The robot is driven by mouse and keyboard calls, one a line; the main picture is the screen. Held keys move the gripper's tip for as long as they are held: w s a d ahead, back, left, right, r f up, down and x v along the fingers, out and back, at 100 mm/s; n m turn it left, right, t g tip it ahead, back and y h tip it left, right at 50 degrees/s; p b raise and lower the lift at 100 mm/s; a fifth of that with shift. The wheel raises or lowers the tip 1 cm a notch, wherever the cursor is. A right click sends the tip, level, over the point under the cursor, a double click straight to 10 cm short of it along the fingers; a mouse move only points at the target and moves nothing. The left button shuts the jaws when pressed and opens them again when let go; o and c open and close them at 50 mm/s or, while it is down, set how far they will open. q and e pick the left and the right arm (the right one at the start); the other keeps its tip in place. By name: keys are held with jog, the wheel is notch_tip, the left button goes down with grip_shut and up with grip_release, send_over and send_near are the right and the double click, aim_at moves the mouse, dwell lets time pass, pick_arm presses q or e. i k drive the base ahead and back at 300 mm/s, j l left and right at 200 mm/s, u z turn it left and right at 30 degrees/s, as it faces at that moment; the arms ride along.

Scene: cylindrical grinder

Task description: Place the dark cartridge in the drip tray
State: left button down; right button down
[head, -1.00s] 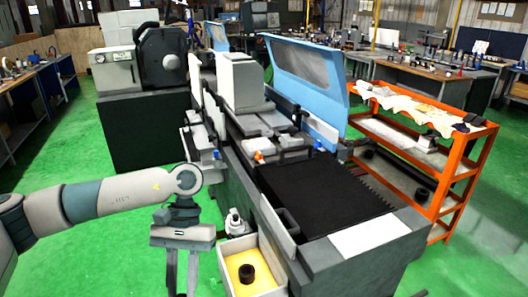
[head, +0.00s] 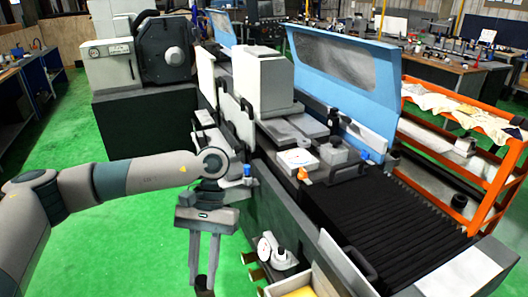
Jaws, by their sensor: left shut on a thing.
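My left gripper (head: 204,276) hangs point-down at the bottom, left of the grinder. Its fingers are shut on a small dark thing (head: 203,288), which looks like the dark cartridge; the bottom edge of the picture cuts it off. A pale open box with a yellow floor (head: 318,280), which may be the drip tray, is at the bottom edge, to the right of the gripper and apart from it. Most of its inside is out of view. My right gripper is not in view.
The grinder bed with a black ribbed cover (head: 400,215) stands to the right. A small white-and-grey fitting (head: 272,252) lies between gripper and box. An orange cart (head: 485,205) stands at the far right. Green floor (head: 110,250) is free on the left.

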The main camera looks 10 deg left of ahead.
aim_at(234, 170)
jog(key=i+j, duration=0.25)
jog(key=i+j+z, duration=0.15)
jog(key=j, duration=0.3)
jog(key=i+j, duration=0.35)
jog(key=i+j+z, duration=0.15)
jog(key=i+j, duration=0.3)
jog(key=j, duration=0.3)
jog(key=i+j+z, duration=0.1)
jog(key=j, duration=0.3)
jog(key=i+j+z, duration=0.1)
jog(key=i+j, duration=0.45)
jog(key=j, duration=0.2)
jog(key=i+j+z, duration=0.1)
jog(key=i+j, duration=0.15)
jog(key=j, duration=0.15)
